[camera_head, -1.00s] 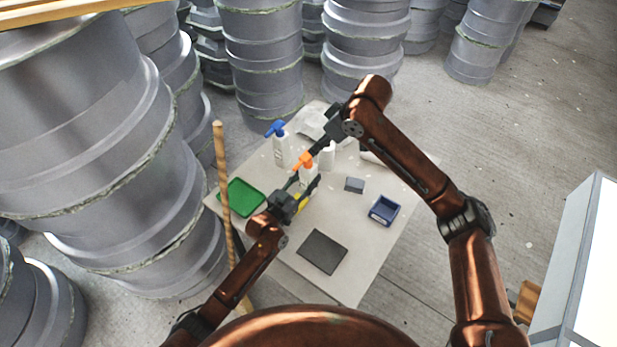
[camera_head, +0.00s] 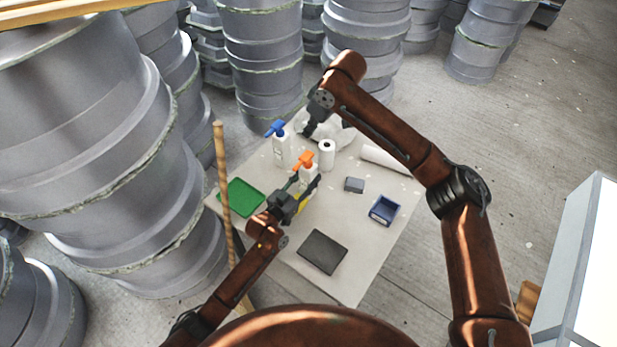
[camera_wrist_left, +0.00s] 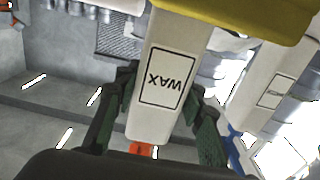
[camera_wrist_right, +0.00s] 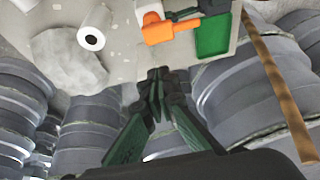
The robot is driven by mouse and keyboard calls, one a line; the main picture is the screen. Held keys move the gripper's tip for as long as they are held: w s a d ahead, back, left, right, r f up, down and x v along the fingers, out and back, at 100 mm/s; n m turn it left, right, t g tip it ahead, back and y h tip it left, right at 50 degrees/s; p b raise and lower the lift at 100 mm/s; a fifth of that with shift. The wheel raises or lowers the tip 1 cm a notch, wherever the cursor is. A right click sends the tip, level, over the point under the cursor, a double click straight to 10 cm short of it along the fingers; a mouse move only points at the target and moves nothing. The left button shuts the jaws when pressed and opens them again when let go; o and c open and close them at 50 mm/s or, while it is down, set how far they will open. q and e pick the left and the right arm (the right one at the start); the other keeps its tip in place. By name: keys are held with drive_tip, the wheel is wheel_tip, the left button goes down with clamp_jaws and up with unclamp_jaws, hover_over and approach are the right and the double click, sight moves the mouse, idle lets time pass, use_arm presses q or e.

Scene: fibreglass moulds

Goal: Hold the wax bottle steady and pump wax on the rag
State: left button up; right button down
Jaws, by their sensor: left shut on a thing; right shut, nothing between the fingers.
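The white wax bottle (camera_head: 308,173) with an orange pump head (camera_head: 303,160) stands on the table; its WAX label shows upside down in the left wrist view (camera_wrist_left: 168,75). My left gripper (camera_head: 306,187) is shut around the bottle's body, with one finger on each side. A yellow thing (camera_head: 302,204), perhaps the rag, is at the bottle's base and shows in the left wrist view (camera_wrist_left: 235,14). My right gripper (camera_head: 309,131) is shut and empty, beyond and apart from the pump head. In the right wrist view the pump head (camera_wrist_right: 157,28) is clear of its fingers.
A blue-topped bottle (camera_head: 281,150), white roll (camera_head: 326,154) and crumpled white material (camera_head: 340,136) stand near the back. A green tray (camera_head: 242,198), dark pad (camera_head: 322,251), grey block (camera_head: 354,185) and blue bin (camera_head: 384,210) lie around. A wooden pole (camera_head: 223,185) rises at the table's left.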

sight(309, 154)
drive_tip(key=shift+f, duration=3.2)
drive_tip(key=shift+f, duration=0.15)
drive_tip(key=shift+f, duration=1.75)
drive_tip(key=shift+r, duration=1.85)
drive_tip(key=shift+f, duration=0.2)
drive_tip(key=shift+f, duration=1.65)
drive_tip(key=shift+r, duration=1.9)
